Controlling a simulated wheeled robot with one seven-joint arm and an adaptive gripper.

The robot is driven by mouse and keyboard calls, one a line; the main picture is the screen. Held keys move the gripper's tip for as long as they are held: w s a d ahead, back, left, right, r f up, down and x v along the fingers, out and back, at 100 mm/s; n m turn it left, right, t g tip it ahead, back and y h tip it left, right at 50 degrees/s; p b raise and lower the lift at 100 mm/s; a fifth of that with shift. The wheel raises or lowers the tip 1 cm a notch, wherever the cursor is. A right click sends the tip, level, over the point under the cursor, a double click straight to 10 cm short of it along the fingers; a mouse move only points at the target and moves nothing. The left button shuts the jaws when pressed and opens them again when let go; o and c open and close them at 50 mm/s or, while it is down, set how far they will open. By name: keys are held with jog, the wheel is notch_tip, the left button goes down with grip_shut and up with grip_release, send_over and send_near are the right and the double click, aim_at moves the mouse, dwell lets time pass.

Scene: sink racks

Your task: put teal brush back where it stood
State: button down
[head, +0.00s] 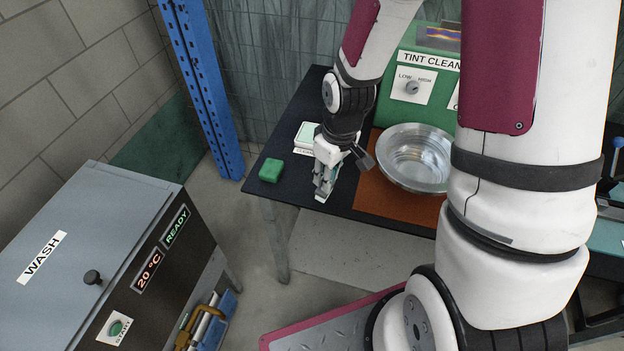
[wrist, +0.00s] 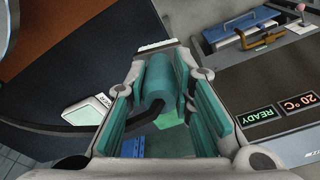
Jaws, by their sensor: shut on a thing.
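My gripper (head: 324,187) is low over the front left part of the dark table and points down. In the wrist view, my gripper (wrist: 160,82) has its teal-lined fingers shut on the teal brush (wrist: 157,80), which shows as a rounded teal body between them. A pale strip at the far end of the fingers may be bristles or fingertips; I cannot tell. In the head view the fingers mostly hide the brush. Whether the brush touches the table is unclear.
A green block (head: 271,170) lies at the table's left edge. A white labelled holder (head: 307,138) stands behind my gripper. A metal bowl (head: 414,158) rests on an orange-brown mat (head: 372,196) to the right. A wash machine (head: 90,262) stands at left, apart from the table.

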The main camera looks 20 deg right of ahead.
jog(key=s+n, duration=0.2)
jog(key=s, duration=0.4)
jog(key=shift+n+g+h, duration=0.3)
jog(key=shift+g, duration=0.2)
jog(key=shift+w+a+f+b, duration=0.1)
jog(key=shift+w+f, duration=0.85)
jog(key=shift+w, duration=1.55)
jog(key=shift+w+d+f+b, duration=0.15)
jog(key=shift+w+f, duration=0.8)
jog(key=shift+w, duration=1.55)
jog(key=shift+w+a+f+b, duration=0.15)
jog(key=shift+w+f, duration=0.8)
jog(key=shift+w, duration=1.55)
jog(key=shift+f, duration=0.1)
jog(key=c, duration=1.5)
grip_release()
jog(key=shift+c, duration=0.2)
jog(key=shift+o, duration=0.7)
